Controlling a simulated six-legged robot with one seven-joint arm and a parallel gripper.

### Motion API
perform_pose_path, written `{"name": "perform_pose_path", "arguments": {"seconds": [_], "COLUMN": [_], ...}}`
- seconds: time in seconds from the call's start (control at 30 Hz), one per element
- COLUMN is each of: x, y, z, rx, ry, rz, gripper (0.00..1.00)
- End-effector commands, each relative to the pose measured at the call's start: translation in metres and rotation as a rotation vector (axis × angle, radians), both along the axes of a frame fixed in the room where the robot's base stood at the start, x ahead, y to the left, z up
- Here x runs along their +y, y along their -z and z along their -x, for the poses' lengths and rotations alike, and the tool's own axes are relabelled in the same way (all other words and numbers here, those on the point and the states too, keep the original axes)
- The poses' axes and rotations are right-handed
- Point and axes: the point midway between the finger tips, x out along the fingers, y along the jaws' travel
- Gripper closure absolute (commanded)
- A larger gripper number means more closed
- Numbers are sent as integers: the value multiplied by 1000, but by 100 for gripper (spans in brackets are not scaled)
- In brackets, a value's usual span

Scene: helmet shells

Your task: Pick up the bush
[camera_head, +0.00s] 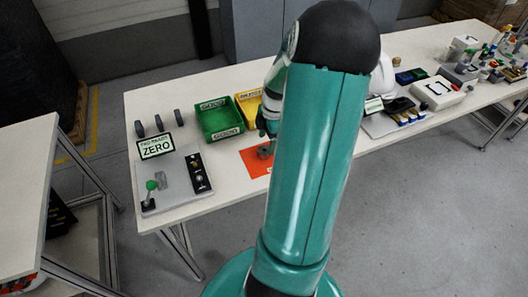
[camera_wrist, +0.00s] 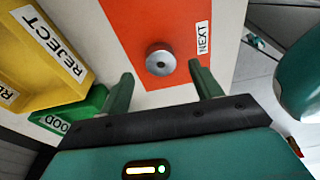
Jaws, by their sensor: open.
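The bush (camera_wrist: 160,61) is a short round grey metal part with a small hole in its top. It stands on an orange mat (camera_wrist: 130,22) marked NEXT, near one edge of the mat. My gripper (camera_wrist: 161,70) is open, and its two green fingers point at the mat on either side of the bush in the wrist view. The bush appears just beyond the fingertips, between them, with no contact visible. In the head view my arm hides part of the orange mat (camera_head: 254,162) and most of the gripper.
A green GOOD bin (camera_head: 219,119) and a yellow REJECT bin (camera_wrist: 45,62) stand beside the mat. A grey panel with a lever (camera_head: 172,180) and a ZERO display (camera_head: 156,147) are on the table's left. Tools and boxes fill the table's right.

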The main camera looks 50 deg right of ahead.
Motion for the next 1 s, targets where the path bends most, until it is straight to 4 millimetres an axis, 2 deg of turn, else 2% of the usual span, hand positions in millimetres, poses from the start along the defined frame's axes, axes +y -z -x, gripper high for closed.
{"name": "perform_pose_path", "arguments": {"seconds": [0.03,0.2,0.5,0.7,0.73,1.0], "x": [4,8,8,8,8,8], "y": [10,33,38,38,38,37], "z": [-1,-4,-4,-4,-4,-4], "rx": [2,1,0,0,0,0], "ry": [-3,-1,-1,-1,-1,-1], "rz": [-5,-3,-1,-1,-1,-1], "gripper": [36,36,36,75,78,78]}}
